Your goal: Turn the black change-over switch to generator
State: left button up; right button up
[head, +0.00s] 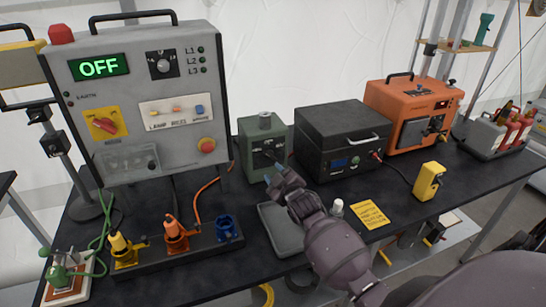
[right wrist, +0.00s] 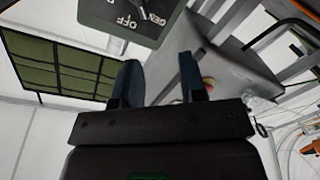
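The black change-over switch (head: 268,151) is on the front of a grey-green box (head: 252,166) in the middle of the bench. The box also shows at the top edge of the right wrist view (right wrist: 150,34), cut off, with OFF and GEN lettering; I cannot tell where the knob points. My right gripper (head: 272,170) is just in front of the box's lower front, partly overlapping it in the head view. In the right wrist view its two dark fingers (right wrist: 163,75) are apart with nothing between them. My left gripper is not in view.
A large grey panel (head: 130,50) with an OFF display stands at left, coloured plugs (head: 175,232) before it. A black box (head: 340,140) and orange generator (head: 385,105) stand right of the switch. A grey tray (head: 280,235), yellow card (head: 370,215) and yellow device (head: 428,181) lie nearer.

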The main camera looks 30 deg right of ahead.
aim_at(272, 158)
jog(key=w+d+n, duration=0.1)
jog(key=w+n, duration=0.1)
jog(key=n, duration=1)
jog(key=w+d+f+n+h, duration=0.1)
jog(key=w+d+n, duration=0.1)
jog(key=n, duration=1)
jog(key=w+d+f+n+h+b, duration=0.1)
jog(key=w+n, duration=0.3)
jog(key=n, duration=0.7)
jog(key=shift+d+f+n, duration=0.15)
jog(key=shift+d+n, duration=0.25)
jog(key=shift+x, duration=0.8)
